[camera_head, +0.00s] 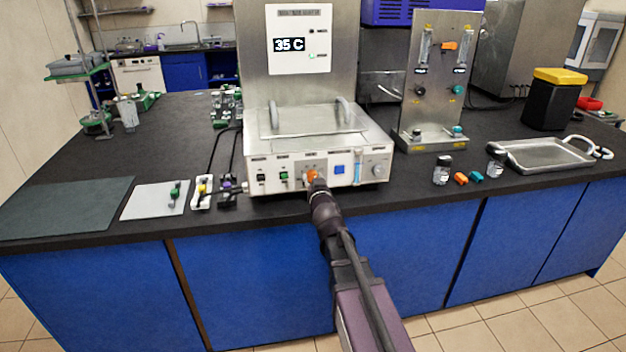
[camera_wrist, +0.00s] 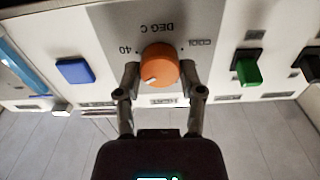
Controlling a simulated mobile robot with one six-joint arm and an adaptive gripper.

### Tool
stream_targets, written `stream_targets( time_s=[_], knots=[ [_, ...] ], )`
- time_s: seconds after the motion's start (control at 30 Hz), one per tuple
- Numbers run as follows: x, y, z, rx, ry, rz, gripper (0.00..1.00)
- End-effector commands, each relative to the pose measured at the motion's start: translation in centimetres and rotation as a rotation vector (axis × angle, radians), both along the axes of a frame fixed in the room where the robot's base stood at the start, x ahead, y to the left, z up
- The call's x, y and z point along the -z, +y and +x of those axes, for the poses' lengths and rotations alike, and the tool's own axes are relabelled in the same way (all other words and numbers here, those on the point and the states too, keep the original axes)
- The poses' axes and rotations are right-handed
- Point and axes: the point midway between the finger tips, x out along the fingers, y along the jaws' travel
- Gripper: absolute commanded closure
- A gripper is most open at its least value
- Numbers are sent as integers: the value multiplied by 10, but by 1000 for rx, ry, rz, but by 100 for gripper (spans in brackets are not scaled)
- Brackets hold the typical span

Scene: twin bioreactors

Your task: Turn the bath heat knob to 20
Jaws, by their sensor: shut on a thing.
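The bath (camera_head: 310,150) is a white and steel box on the black bench, with its controls along the front face. Its orange heat knob (camera_wrist: 159,64) has a white pointer mark at its lower left in the wrist view, where the panel shows upside down with "DEG C" and "40" beside the knob. My gripper (camera_wrist: 160,78) has one finger on each side of the knob and is shut on it. In the head view the knob (camera_head: 311,175) is partly hidden by my gripper (camera_head: 316,183). The display (camera_head: 289,44) above the bath reads 35 C.
On the bath panel, a green switch (camera_wrist: 247,66) and a blue button (camera_wrist: 73,70) flank the knob. A steel panel with valves (camera_head: 430,80) stands right of the bath. Small jars (camera_head: 442,170) and a metal tray (camera_head: 545,152) lie farther right. The dark mat (camera_head: 65,207) at left is bare.

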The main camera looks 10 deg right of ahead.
Motion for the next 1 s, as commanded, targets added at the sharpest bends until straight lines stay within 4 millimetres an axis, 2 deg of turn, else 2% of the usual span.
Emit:
stream_targets(
  time_s=[1.0],
  knots=[
    [0,1,1,-1,0,-932,97]
  ],
)
